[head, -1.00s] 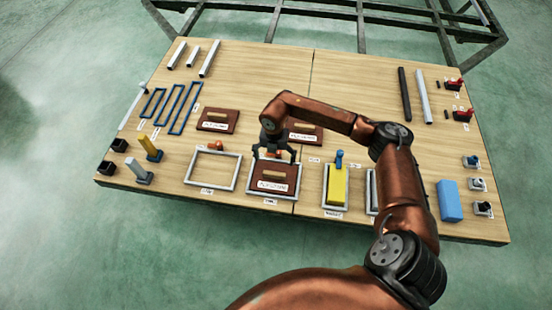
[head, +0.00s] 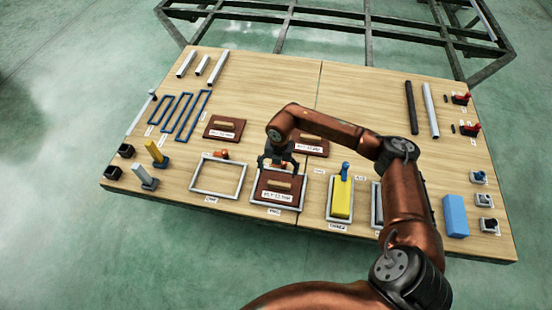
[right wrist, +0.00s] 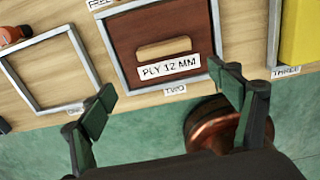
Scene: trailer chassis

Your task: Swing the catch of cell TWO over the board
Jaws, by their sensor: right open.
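Cell TWO is a grey frame (head: 252,190) at the front middle of the table. A red-brown board (head: 273,196) with a wooden handle and a "PLY 12 MM" label lies in it. The board also shows in the right wrist view (right wrist: 130,40), with the "TWO" label (right wrist: 175,90) below it. My right gripper (head: 278,166) is open and empty, over the far edge of cell TWO. Its fingers stand apart in the right wrist view (right wrist: 165,94). The catch of cell TWO is hidden in the head view and cannot be made out in the wrist view. My left gripper is not in view.
Left of it, empty cell ONE (head: 193,185) has an orange catch (head: 221,155). Right of it, cell THREE holds a yellow block (head: 341,200), with a blue catch (head: 345,170) behind. Another board (head: 311,146) lies just beyond my right gripper.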

